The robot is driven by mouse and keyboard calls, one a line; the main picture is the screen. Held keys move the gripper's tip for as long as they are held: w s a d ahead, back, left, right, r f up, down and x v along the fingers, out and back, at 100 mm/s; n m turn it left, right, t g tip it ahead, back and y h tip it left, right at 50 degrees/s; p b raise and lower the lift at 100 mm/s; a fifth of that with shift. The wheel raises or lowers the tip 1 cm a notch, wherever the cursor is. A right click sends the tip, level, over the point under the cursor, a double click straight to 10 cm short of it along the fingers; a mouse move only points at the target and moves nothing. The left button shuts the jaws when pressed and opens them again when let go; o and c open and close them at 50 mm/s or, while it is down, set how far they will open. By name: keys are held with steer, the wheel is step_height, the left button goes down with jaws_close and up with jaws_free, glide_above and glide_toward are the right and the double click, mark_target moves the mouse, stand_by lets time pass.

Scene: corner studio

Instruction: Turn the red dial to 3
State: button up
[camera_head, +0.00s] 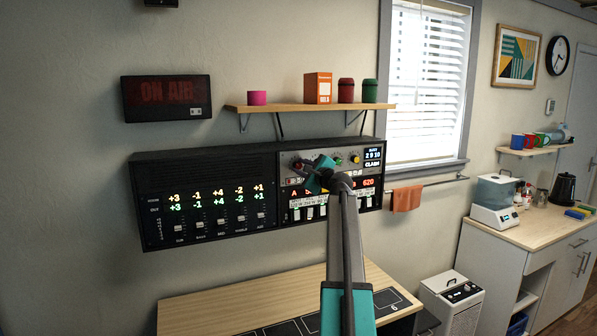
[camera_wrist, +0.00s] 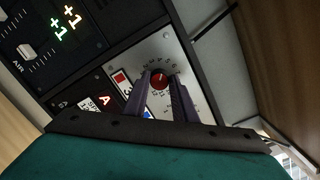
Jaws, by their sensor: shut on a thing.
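The red dial (camera_wrist: 160,82) shows in the wrist view on a light grey panel plate, with small marks around it. A pale pointer line shows on the dial, but I cannot read which number it points to. My gripper (camera_wrist: 161,90) is shut on the dial, one dark finger on each side. In the head view my gripper (camera_head: 318,178) is at the upper left of the panel (camera_head: 335,158) on the right half of the black wall unit. My gripper and arm hide much of the panel there. Green and yellow dials (camera_head: 355,158) sit to the right.
The unit's left half has lit numbers and several sliders (camera_head: 220,222). A shelf (camera_head: 300,107) with tins and an orange box hangs above. An orange towel (camera_head: 407,198) hangs on a rail at the right. A wooden desk (camera_head: 250,300) is below.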

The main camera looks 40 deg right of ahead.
steer(key=n+b, duration=0.4)
steer(key=b, duration=0.1)
steer(key=shift+w+d+n, duration=0.1)
steer(key=shift+d+n, duration=0.05)
steer(key=shift+n, duration=0.15)
steer(key=shift+r+n+g+b, duration=0.15)
steer(key=shift+n+g+b, duration=0.05)
steer(key=shift+n+b, duration=0.6)
steer(key=shift+r+n+g+b, duration=0.1)
steer(key=shift+n+g+b, duration=0.1)
steer(key=shift+n+b, duration=0.6)
steer(key=shift+r, duration=0.1)
steer(key=o, duration=1)
steer(key=shift+w, duration=0.1)
steer(key=shift+o, duration=0.2)
steer(key=shift+f, duration=0.2)
